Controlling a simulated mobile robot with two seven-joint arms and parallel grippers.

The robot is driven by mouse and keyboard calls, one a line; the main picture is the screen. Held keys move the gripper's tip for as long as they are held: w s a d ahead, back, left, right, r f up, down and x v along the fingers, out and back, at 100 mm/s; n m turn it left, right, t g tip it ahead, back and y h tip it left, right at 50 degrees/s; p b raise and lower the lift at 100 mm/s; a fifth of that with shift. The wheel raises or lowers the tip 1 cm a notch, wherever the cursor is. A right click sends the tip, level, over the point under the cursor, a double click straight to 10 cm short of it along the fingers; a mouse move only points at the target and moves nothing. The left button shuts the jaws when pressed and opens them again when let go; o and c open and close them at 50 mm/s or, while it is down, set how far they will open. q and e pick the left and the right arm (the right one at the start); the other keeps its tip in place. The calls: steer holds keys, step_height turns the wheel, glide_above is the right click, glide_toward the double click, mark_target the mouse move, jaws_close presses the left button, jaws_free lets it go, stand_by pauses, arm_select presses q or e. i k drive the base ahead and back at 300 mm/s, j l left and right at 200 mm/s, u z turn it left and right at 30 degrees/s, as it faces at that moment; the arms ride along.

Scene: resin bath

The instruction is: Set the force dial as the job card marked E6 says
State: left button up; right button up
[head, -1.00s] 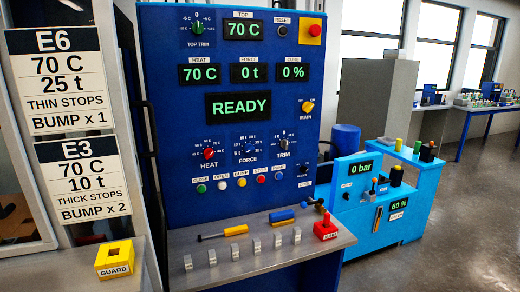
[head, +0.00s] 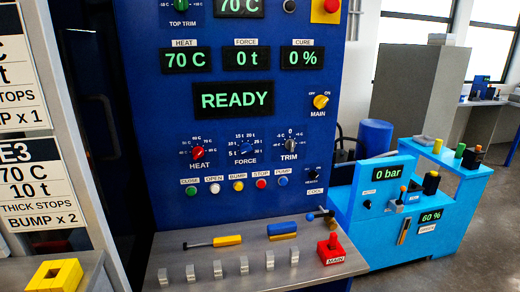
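The force dial (head: 245,148) is a blue knob on the blue press panel, labelled FORCE, with tonne marks around it. Where its pointer stands is too small to tell. The force display (head: 246,58) above reads 0 t. The upper job card (head: 18,85) is cut off at the left edge; its heading is out of view and "BUMP x 1" shows. In the earlier frame this card reads E6, 70 C, 25 t, thin stops. The E3 card (head: 38,190) below reads 70 C, 10 t, thick stops, BUMP x 2. Neither gripper is in view.
The heat dial (head: 197,153) and trim dial (head: 290,146) flank the force dial. Coloured buttons (head: 238,186) sit below. The grey shelf (head: 225,262) holds a yellow-handled tool (head: 226,240), several metal clips and a red MAIN block (head: 330,246). The READY display (head: 235,99) is lit.

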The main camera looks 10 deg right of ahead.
mark_target(245, 148)
steer(key=i+l, duration=0.15)
steer(key=l, duration=0.2)
steer(key=i+l, duration=0.15)
steer(key=l, duration=0.2)
steer(key=i+l, duration=0.15)
steer(key=l, duration=0.15)
steer(key=i+l, duration=0.15)
steer(key=l, duration=0.2)
steer(key=i+l, duration=0.15)
steer(key=l, duration=0.2)
